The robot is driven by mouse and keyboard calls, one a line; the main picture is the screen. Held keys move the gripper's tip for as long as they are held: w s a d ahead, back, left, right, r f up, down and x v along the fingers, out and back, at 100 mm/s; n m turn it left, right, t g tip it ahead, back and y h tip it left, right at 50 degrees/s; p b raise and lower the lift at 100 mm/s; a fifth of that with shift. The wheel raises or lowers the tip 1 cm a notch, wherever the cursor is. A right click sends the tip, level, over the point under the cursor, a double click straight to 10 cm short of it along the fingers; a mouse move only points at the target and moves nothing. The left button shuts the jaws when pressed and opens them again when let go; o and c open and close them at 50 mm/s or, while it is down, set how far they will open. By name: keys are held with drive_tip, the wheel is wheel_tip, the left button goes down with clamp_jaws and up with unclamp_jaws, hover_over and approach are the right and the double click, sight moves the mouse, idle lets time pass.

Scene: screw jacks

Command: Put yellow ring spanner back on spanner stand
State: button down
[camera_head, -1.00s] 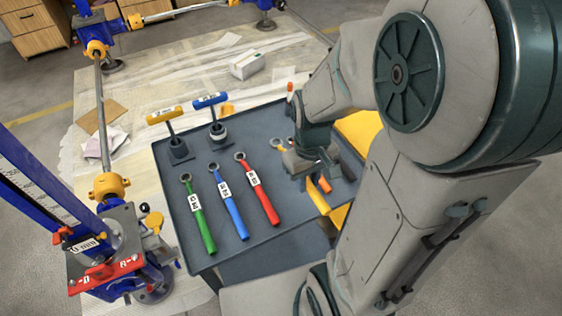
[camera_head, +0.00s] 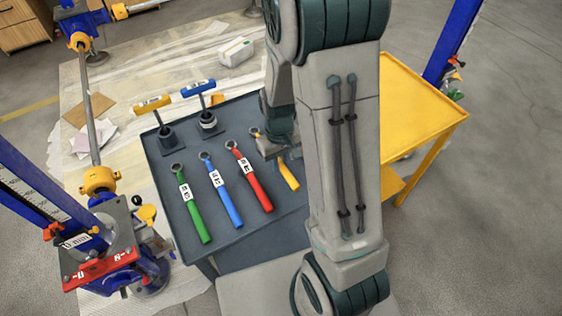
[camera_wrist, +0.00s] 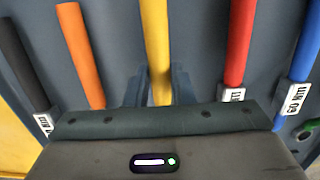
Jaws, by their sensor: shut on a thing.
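The yellow ring spanner (camera_head: 288,175) is in my gripper (camera_head: 271,150), just right of the red spanner. In the wrist view its yellow handle (camera_wrist: 156,45) runs between the two fingers (camera_wrist: 158,88), which are shut on it. The dark grey spanner stand (camera_head: 240,115) has a broad top carrying the other spanners. I cannot tell whether the yellow spanner touches this top or is held just above it. My arm hides the right part of the stand in the head view.
Green (camera_head: 195,210), blue (camera_head: 225,195) and red (camera_head: 254,182) ring spanners lie side by side. Orange (camera_wrist: 80,55) and black (camera_wrist: 22,65) handles show in the wrist view. Yellow (camera_head: 152,103) and blue (camera_head: 198,87) T-handled tools stand behind. A yellow table (camera_head: 415,110) is at right.

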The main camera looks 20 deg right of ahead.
drive_tip(key=shift+f, duration=0.15)
drive_tip(key=c, duration=1.3)
unclamp_jaws()
drive_tip(key=shift+o, duration=0.2)
wheel_tip(320, 180, up, 12)
drive_tip(key=p, duration=0.2)
drive_tip(key=s+a+r+m+t, duration=0.1)
drive_tip(key=s+r+m+t, duration=0.1)
drive_tip(key=s+r, duration=0.6)
drive_tip(key=s+t, duration=0.1)
drive_tip(key=s, duration=0.2)
drive_tip(key=shift+a+r, duration=0.15)
drive_tip(key=shift+s, duration=0.1)
